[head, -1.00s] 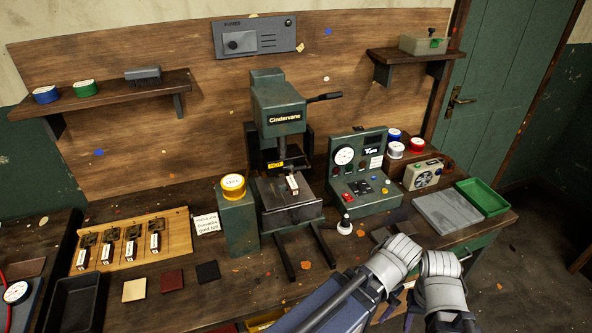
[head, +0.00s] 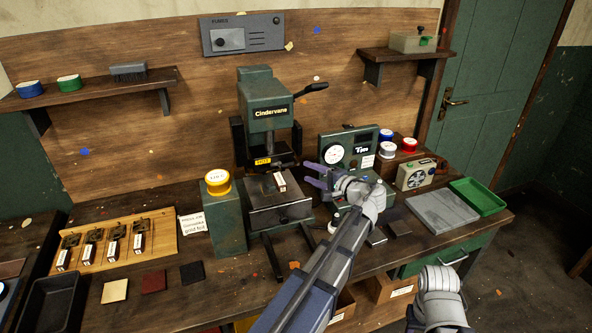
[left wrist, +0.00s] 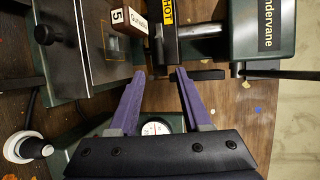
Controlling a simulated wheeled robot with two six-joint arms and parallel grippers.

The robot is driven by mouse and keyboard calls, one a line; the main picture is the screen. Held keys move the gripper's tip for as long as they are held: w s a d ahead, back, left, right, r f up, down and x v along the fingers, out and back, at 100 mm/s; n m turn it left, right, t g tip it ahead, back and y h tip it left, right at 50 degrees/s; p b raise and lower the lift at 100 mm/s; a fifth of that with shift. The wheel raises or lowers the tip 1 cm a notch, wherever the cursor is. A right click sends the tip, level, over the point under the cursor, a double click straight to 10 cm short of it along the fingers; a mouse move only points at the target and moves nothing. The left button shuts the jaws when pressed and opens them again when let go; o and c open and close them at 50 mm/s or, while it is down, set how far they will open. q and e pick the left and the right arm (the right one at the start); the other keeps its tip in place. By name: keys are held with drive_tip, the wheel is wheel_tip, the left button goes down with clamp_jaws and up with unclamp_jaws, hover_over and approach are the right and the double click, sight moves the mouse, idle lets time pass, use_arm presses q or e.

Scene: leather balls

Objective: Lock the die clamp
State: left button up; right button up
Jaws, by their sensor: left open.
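The green press (head: 268,113) marked Cindervane stands mid-bench, and its head also shows in the left wrist view (left wrist: 268,45). A small die block with a white label (head: 281,183) sits on the dark press bed (head: 270,218); its label reads 5 in the left wrist view (left wrist: 122,22). A black knob (left wrist: 44,34) is at the bed's front edge. I cannot tell which part is the die clamp or how it is set. My left gripper (head: 312,175) is open and empty just right of the bed, its purple fingers (left wrist: 160,73) apart from the block. My right gripper is out of view.
The press handle (head: 312,88) sticks out to the right. A gauge box (head: 333,153) stands right of the press, partly behind my left gripper. A wooden rack (head: 165,238) holds several stamps.

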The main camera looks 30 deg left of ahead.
sight(291, 165)
use_arm(q)
drive_tip(key=shift+b+x, duration=0.7)
drive_tip(key=shift+x, duration=3.2)
clamp_jaws()
